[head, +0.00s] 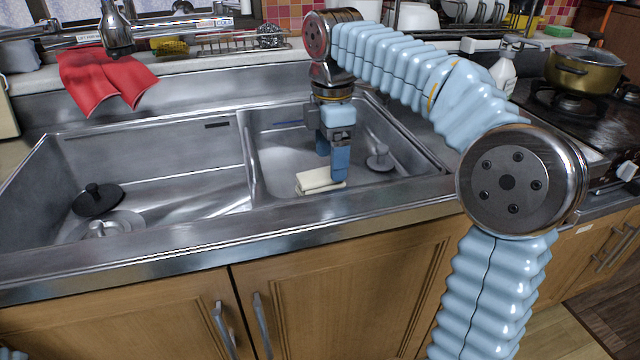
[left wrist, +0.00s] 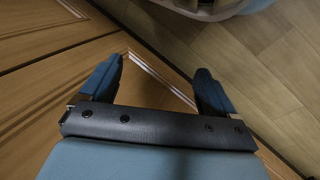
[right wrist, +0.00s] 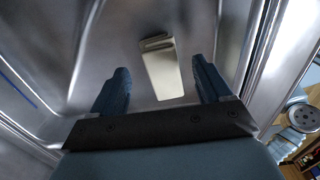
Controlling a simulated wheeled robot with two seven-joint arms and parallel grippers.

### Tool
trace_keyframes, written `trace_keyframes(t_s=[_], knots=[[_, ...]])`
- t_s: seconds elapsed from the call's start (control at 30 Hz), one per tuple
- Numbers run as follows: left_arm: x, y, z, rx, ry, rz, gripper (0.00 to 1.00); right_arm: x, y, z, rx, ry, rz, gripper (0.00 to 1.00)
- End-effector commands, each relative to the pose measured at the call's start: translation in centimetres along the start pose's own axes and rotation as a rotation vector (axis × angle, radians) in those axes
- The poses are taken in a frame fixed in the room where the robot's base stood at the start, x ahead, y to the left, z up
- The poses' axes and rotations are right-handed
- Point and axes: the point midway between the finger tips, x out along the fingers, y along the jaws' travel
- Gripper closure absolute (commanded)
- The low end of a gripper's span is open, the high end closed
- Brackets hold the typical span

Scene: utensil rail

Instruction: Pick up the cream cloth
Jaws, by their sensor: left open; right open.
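The folded cream cloth (head: 318,180) lies in the right basin of the steel sink, near its front wall. It also shows in the right wrist view (right wrist: 162,72), ahead of and between the fingers. My right gripper (head: 331,166) points down into that basin, right at the cloth. It is open, and one finger hides part of the cloth's right side in the head view. In the right wrist view the open fingers (right wrist: 160,88) hold nothing. My left gripper (left wrist: 160,82) is open and empty, away from the sink, facing wooden cabinet doors and the floor.
The sink's divider (head: 246,158) stands left of the cloth. A drain stopper (head: 379,158) is in the right basin, and a black stopper (head: 97,199) in the left. A red cloth (head: 104,78) hangs at the back ledge. A brass pot (head: 584,72) sits on the stove.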

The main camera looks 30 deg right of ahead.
Motion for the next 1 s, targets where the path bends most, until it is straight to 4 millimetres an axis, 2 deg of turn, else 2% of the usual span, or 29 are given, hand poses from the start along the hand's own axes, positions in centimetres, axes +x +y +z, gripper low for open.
trace_keyframes(t_s=[0.2,0.3,0.57,0.9,1.0], knots=[[0.7,-0.3,0.0,-0.001,0.001,-0.001,0.1,3.7,-0.1,-0.4,0.0,-0.001,-0.004,0.22],[0.8,-0.3,0.0,-0.001,0.001,-0.001,0.1,4.6,-0.1,-0.5,0.0,-0.001,-0.003,0.22],[0.7,-0.3,0.0,-0.001,0.001,-0.001,0.1,4.8,-0.1,-0.5,0.0,0.0,-0.001,0.24],[0.7,-0.3,0.0,-0.001,0.001,-0.001,0.1,4.7,-0.1,-0.5,0.0,0.0,-0.001,0.76],[0.7,-0.3,0.0,-0.001,0.001,-0.001,0.1,4.7,-0.1,-0.5,0.0,0.0,-0.001,0.77]])
